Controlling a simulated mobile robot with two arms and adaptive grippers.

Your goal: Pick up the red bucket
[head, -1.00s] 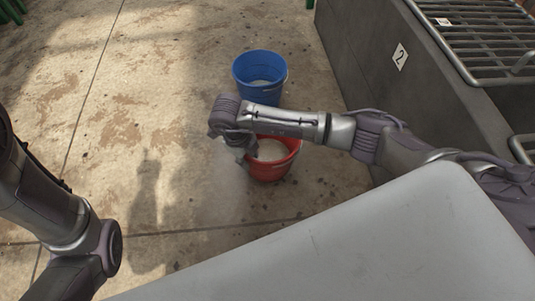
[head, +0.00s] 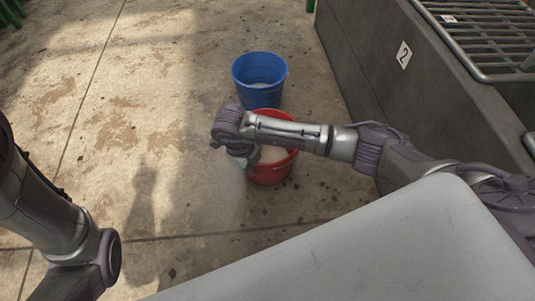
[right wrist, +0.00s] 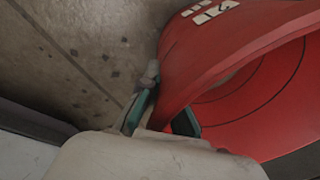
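The red bucket (head: 272,174) stands upright on the concrete floor, with pale contents in the head view. My right gripper (head: 243,162) is at its left rim, partly hidden under my wrist. In the right wrist view the fingers (right wrist: 160,118) straddle the rim of the red bucket (right wrist: 225,50), one outside the wall and one inside. A narrow gap seems to show beside the outer finger, so the gripper looks open around the rim. My left arm shows at the left, but its gripper is out of frame.
A blue bucket (head: 260,82) stands just behind the red one. A dark grey block wall (head: 375,75) marked 2, with a metal grate (head: 490,35) on top, stands to the right. The floor to the left is clear.

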